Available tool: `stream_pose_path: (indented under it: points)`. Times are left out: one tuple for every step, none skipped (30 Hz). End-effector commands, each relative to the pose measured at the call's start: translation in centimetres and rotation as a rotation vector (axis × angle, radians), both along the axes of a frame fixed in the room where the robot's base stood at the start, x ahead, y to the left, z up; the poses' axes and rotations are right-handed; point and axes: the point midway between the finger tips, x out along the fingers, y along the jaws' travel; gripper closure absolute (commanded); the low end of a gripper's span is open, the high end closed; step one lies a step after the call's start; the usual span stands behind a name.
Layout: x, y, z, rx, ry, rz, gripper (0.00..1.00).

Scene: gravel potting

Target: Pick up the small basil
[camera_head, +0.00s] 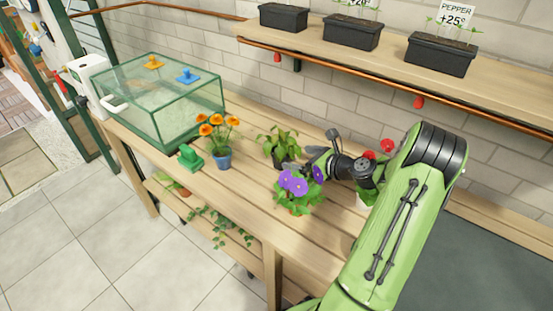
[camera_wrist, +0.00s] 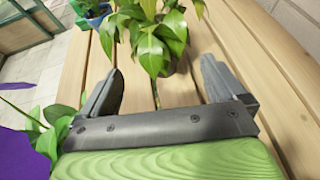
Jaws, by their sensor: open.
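The small basil (camera_head: 279,141), a leafy green plant in a dark pot, stands on the wooden bench behind the purple flowers. In the wrist view its pointed leaves (camera_wrist: 155,45) fill the top middle, beyond and between my two fingertips. My gripper (camera_head: 303,164) is just to the right of the basil and close to it in the head view. In the wrist view my gripper (camera_wrist: 160,68) is open with nothing between its fingers. The lower pot is partly hidden by leaves.
Purple flowers (camera_head: 298,184) stand close in front of my gripper. Orange flowers in a blue pot (camera_head: 221,160) are to the left, beside a green object (camera_head: 189,157). Red flowers (camera_head: 386,146) are partly behind my arm. A glass case (camera_head: 160,95) stands farther left. A shelf (camera_head: 400,70) runs along the wall.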

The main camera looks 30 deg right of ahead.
Motion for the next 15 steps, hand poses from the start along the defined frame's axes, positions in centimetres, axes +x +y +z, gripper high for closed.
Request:
stream_pose_path:
  points:
    - [1.2,0.4,-0.9,-0.001,0.0,0.006,0.03]
    - [1.9,0.6,-1.1,-0.002,0.0,0.006,0.03]
    - [2.7,0.8,-1.5,-0.001,0.001,0.006,0.03]
    - [3.3,0.9,-1.7,-0.002,0.0,0.005,0.03]
    - [3.8,1.0,-1.9,-0.002,-0.001,0.004,0.03]
    - [4.4,1.1,-2.1,-0.002,0.001,0.004,0.03]
    - [4.7,1.1,-2.2,-0.002,0.001,0.003,0.03]
    - [4.9,1.2,-2.3,-0.002,0.001,0.003,0.03]
    - [5.3,1.3,-2.4,-0.001,0.001,0.004,0.03]
    - [5.7,1.4,-2.6,-0.002,0.001,0.004,0.03]
    - [6.1,1.5,-2.7,-0.003,-0.001,0.005,0.03]
    - [6.8,1.7,-3.1,-0.003,0.0,0.006,0.03]
    - [7.4,1.8,-3.3,-0.004,-0.001,0.006,0.03]
    - [8.0,2.0,-3.5,-0.003,-0.001,0.006,0.03]
    - [8.6,2.0,-3.8,-0.005,0.0,0.004,0.03]
